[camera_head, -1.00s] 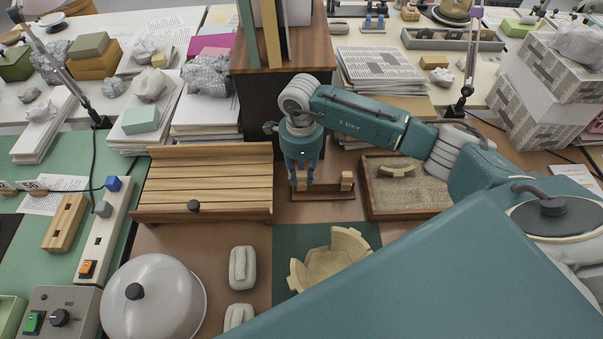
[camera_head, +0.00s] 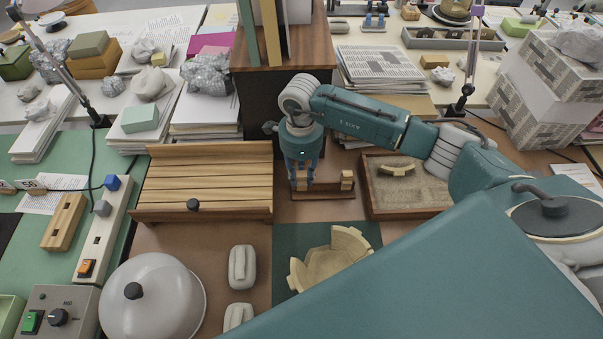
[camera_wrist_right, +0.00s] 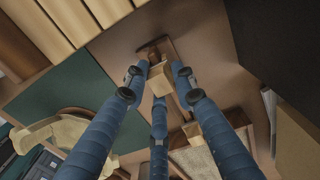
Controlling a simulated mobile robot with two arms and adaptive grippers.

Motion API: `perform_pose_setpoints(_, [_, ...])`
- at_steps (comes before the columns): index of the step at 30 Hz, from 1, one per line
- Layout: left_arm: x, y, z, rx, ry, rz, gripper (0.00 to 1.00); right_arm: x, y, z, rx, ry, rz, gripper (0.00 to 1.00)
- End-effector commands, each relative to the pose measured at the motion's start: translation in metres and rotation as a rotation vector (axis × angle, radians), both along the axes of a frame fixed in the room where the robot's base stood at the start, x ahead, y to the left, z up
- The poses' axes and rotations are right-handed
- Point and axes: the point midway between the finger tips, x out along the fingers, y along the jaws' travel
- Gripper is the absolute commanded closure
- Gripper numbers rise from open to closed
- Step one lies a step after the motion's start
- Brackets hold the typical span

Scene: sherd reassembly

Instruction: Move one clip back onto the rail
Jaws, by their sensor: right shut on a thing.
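The wooden rail (camera_head: 325,193) lies on the brown table in the middle, between the slatted wooden rack and the sand tray. A pale wooden clip (camera_head: 347,181) sits at its right end. My right gripper (camera_head: 301,182) points down over the left part of the rail. In the right wrist view, its blue fingers (camera_wrist_right: 157,88) are shut around another pale clip (camera_wrist_right: 161,80), low over the rail (camera_wrist_right: 168,52). The fingers partly hide this clip, and I cannot tell whether it touches the rail. My left gripper is not in view.
The slatted rack (camera_head: 207,178) stands left of the rail. The sand tray (camera_head: 370,200) with a sherd (camera_head: 397,171) stands right. A pale assembled sherd piece (camera_head: 325,262) lies on a dark green mat in front. A dark cabinet with a wooden top (camera_head: 283,52) rises close behind my gripper.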

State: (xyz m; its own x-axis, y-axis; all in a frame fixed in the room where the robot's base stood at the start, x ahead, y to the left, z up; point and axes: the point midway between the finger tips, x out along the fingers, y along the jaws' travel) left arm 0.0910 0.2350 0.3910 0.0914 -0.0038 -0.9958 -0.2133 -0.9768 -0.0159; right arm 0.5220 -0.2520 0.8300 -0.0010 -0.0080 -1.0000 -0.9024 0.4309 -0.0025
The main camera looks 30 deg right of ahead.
Motion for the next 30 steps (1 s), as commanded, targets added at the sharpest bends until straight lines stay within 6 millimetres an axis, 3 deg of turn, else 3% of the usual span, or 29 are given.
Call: perform_pose_setpoints(30, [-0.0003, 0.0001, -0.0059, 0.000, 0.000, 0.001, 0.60, 0.0001, 0.0000, -0.0041, 0.001, 0.000, 0.000, 0.84])
